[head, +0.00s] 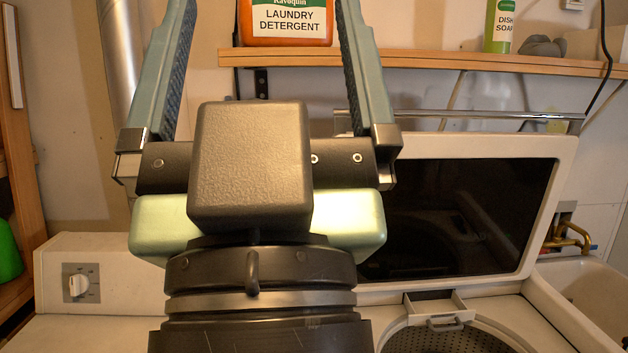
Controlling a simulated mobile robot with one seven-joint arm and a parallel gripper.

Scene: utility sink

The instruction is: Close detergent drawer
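The detergent drawer (438,307) is a small white tray with a grey handle at its front. It sits at the back rim of the washer's tub opening, below the raised lid, and is pulled out, sticking forward over the opening. A dark space shows behind its front. My gripper (262,8) is up in the foreground, left of the drawer and well above it. Its two pale green fingers point upward and are wide apart, with nothing held between them. My wrist hides part of the washer top and lid.
The washer lid (460,215) stands open with a dark glass panel. A perforated drum (465,340) lies below the drawer. A wooden shelf (440,62) behind holds an orange detergent bottle (285,22) and green dish soap (503,25). A white sink (595,295) is at right.

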